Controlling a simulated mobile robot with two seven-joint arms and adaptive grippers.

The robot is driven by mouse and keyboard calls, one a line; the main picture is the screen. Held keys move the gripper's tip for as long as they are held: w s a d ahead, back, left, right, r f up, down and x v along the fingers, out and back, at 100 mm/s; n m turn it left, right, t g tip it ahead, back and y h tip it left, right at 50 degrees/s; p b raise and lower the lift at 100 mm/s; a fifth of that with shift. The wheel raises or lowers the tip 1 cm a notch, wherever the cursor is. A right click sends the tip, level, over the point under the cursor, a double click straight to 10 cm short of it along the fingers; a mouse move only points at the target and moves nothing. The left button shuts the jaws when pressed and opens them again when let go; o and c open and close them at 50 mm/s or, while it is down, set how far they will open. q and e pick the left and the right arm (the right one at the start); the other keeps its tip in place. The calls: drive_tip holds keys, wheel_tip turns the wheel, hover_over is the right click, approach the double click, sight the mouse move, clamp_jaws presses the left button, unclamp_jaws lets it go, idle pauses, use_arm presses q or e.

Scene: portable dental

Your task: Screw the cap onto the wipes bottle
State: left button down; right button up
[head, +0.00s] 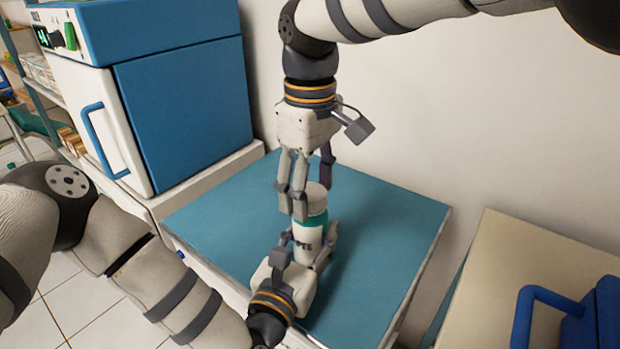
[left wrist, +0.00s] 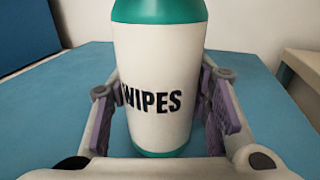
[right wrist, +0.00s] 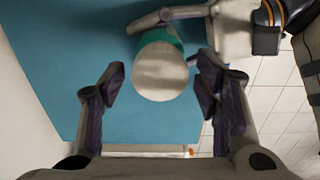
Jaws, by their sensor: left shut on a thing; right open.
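The wipes bottle (head: 308,238) stands upright on the blue tabletop, white with a teal shoulder and base. Its "WIPES" label (left wrist: 155,102) faces the left wrist camera. My left gripper (head: 307,248) is shut around the bottle's body, a finger on each side. The pale grey cap (head: 316,199) sits on top of the bottle; its round top fills the middle of the right wrist view (right wrist: 159,72). How tightly it sits cannot be told. My right gripper (head: 306,188) points down above the bottle, open, its fingers apart on either side of the cap.
The blue tabletop (head: 385,225) is otherwise clear around the bottle. A blue and white cabinet (head: 185,110) stands at the back left, and a white wall is behind. A beige surface (head: 520,265) with a blue handled object (head: 597,315) is at the right.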

drive_tip(key=c, duration=1.2)
drive_tip(key=o, duration=1.4)
drive_tip(key=shift+r, duration=0.1)
use_arm(q)
drive_tip(key=c, duration=0.8)
unclamp_jaws()
use_arm(e)
wheel_tip(320, 180, up, 12)
drive_tip(key=shift+f, duration=0.1)
use_arm(q)
drive_tip(key=shift+o, duration=0.2)
drive_tip(key=shift+s, duration=0.1)
